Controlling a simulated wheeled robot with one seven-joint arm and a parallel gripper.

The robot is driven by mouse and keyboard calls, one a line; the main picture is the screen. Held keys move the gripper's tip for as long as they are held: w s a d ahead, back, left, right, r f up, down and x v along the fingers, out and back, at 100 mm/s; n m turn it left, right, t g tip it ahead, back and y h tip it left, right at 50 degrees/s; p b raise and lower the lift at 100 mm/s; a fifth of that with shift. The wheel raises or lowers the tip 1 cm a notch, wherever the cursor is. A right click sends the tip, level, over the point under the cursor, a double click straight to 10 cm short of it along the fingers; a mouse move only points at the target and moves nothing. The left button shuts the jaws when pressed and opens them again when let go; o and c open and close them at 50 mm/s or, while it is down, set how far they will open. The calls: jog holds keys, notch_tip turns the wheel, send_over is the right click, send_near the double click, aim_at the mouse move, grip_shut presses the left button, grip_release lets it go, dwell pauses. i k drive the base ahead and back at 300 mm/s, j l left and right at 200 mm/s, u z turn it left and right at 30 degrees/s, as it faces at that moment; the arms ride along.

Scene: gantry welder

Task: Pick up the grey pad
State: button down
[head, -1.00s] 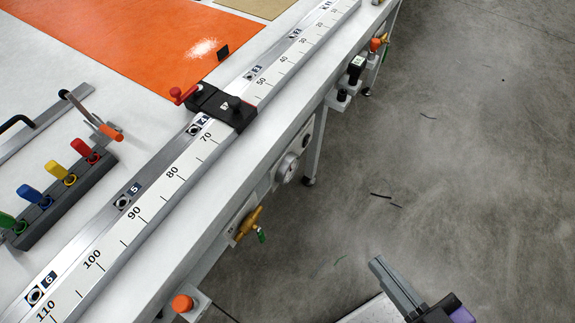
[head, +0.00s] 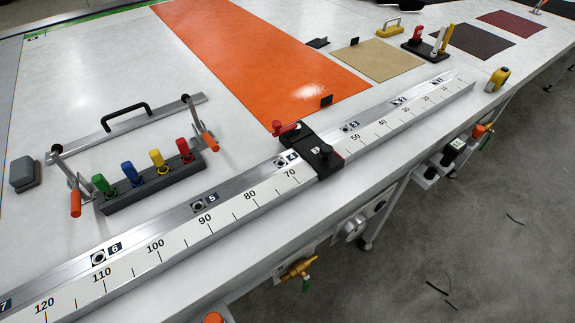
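The grey pad (head: 25,174) is a small dark grey block with rounded edges. It lies on the white table at the far left of the head view, left of the clamp bar with the black handle. Nothing touches it or covers it. My gripper is not in the head view now.
A clamp bar (head: 130,125) with orange-tipped levers and a rack (head: 152,186) of coloured handles stand right of the pad. A ruler rail (head: 225,215) with a black stop (head: 312,155) runs along the front edge. Bare white table lies around the pad.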

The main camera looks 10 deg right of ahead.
aim_at(24, 174)
jog(key=u, duration=1.35)
